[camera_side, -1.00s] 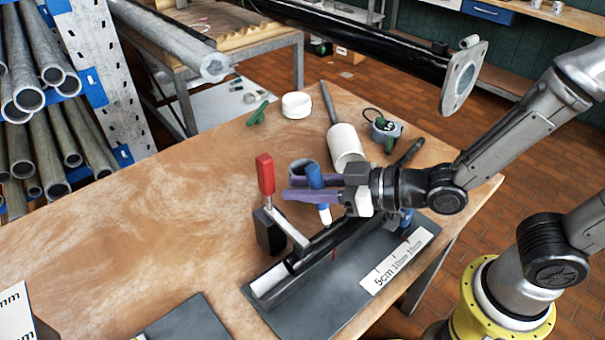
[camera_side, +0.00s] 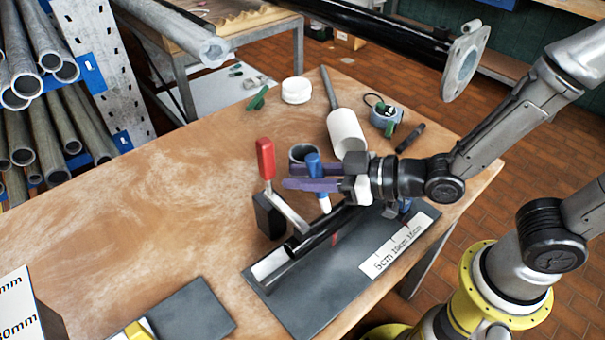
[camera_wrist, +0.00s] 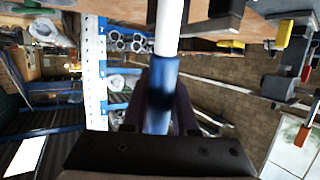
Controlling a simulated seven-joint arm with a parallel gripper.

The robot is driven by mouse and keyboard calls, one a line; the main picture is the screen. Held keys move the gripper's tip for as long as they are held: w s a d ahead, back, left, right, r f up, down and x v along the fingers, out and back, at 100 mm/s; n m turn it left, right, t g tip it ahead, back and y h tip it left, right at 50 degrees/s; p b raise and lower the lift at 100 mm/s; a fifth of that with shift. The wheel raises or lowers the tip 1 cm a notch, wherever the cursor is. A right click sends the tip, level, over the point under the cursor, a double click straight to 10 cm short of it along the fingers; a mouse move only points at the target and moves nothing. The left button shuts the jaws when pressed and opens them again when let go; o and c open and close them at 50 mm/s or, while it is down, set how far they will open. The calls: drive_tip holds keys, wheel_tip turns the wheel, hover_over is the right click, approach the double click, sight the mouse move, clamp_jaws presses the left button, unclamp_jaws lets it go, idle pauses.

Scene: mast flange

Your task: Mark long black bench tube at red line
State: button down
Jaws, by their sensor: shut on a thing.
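My gripper (camera_side: 318,178) is shut on a blue marker (camera_side: 314,166), held upright with its white end (camera_side: 325,204) down. The marker also shows between the fingers in the wrist view (camera_wrist: 160,95). A small red line (camera_side: 335,238) shows beside the tube.
A red-handled clamp (camera_side: 266,160) stands left of the tube. A white scale (camera_side: 396,244) lies on the plate. A dark cup (camera_side: 303,153), white cylinder (camera_side: 345,132), tape measure (camera_side: 384,118) and black pen-like item (camera_side: 410,138) stand behind. The bench's left is mostly clear.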

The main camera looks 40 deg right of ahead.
drive_tip(key=shift+f, duration=0.65)
idle(0.9)
drive_tip(key=shift+r, duration=0.1)
drive_tip(key=shift+r, duration=3.5)
